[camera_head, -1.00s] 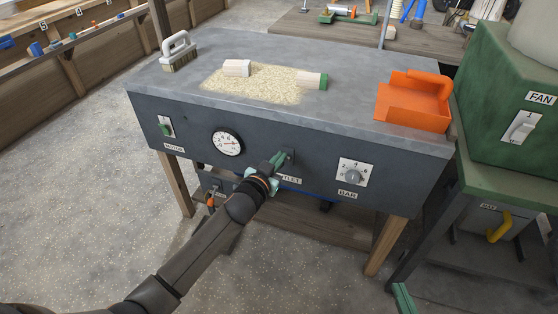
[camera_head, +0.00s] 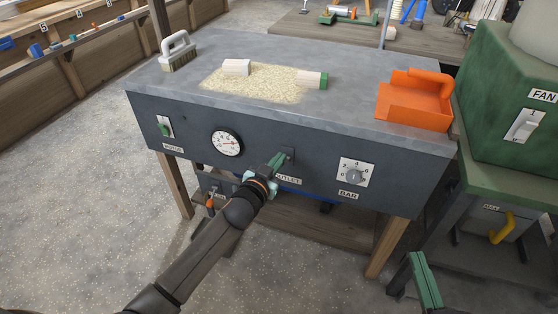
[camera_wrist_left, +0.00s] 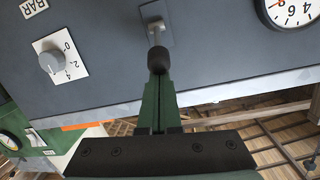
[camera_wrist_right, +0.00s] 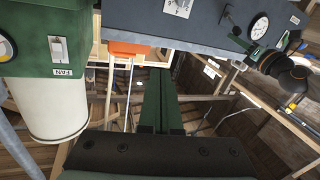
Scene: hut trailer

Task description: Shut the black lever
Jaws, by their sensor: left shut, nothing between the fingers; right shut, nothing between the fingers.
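The black lever has a round black knob (camera_wrist_left: 158,60) on a short metal stem, set on a grey plate on the bench front. In the head view its plate (camera_head: 288,153) sits above the OUTLET label, and the lever itself is mostly hidden by my left gripper (camera_head: 276,162). In the left wrist view my left gripper (camera_wrist_left: 158,84) is shut and empty, its fingertips right at the knob. I cannot tell whether they touch. My right gripper (camera_head: 417,257) is shut and empty, low in front of the gap between the bench and the green machine.
The bench front also carries a green MOTOR switch (camera_head: 165,128), a pressure gauge (camera_head: 227,143) and a BAR dial (camera_head: 353,175). A green FAN machine (camera_head: 505,100) stands at the right.

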